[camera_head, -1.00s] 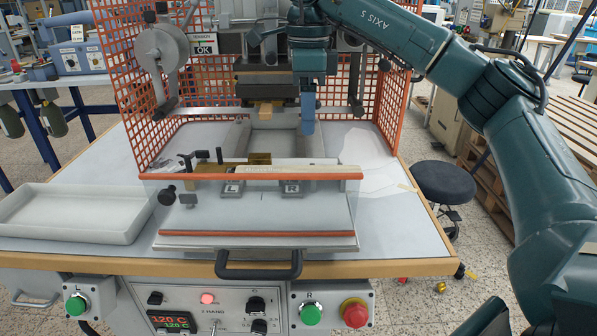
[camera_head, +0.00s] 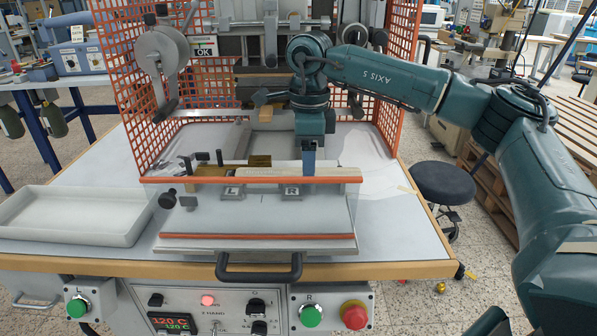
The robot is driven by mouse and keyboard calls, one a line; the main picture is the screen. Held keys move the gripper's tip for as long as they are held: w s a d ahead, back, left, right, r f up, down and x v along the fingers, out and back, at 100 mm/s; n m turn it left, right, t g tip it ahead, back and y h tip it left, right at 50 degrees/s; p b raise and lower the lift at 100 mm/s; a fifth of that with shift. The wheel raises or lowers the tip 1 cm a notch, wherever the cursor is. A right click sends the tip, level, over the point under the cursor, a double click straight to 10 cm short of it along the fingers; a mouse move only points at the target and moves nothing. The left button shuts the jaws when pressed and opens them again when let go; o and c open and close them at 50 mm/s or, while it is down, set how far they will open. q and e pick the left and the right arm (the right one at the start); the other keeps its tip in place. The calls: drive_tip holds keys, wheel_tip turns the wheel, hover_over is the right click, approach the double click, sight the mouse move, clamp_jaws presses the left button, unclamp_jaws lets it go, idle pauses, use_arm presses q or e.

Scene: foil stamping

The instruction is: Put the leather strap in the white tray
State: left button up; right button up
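The leather strap (camera_head: 270,172) looks like a pale beige strip lying flat along the front of the press fixture, behind the orange-edged clear guard. My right gripper (camera_head: 309,163) points down with its blue fingers at the right part of the strap. The fingers overlap in this view, so I cannot tell their gap or whether they touch the strap. The white tray (camera_head: 72,240) sits empty on the left of the table. My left gripper is not in view.
A brass block (camera_head: 259,160) and small black knobs are by the strap's left end. The clear guard's orange edge (camera_head: 250,180) runs in front. The table between fixture and tray is narrow but clear.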

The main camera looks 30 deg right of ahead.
drive_tip(key=c, duration=1)
drive_tip(key=shift+c, duration=0.2)
drive_tip(key=shift+r, duration=0.15)
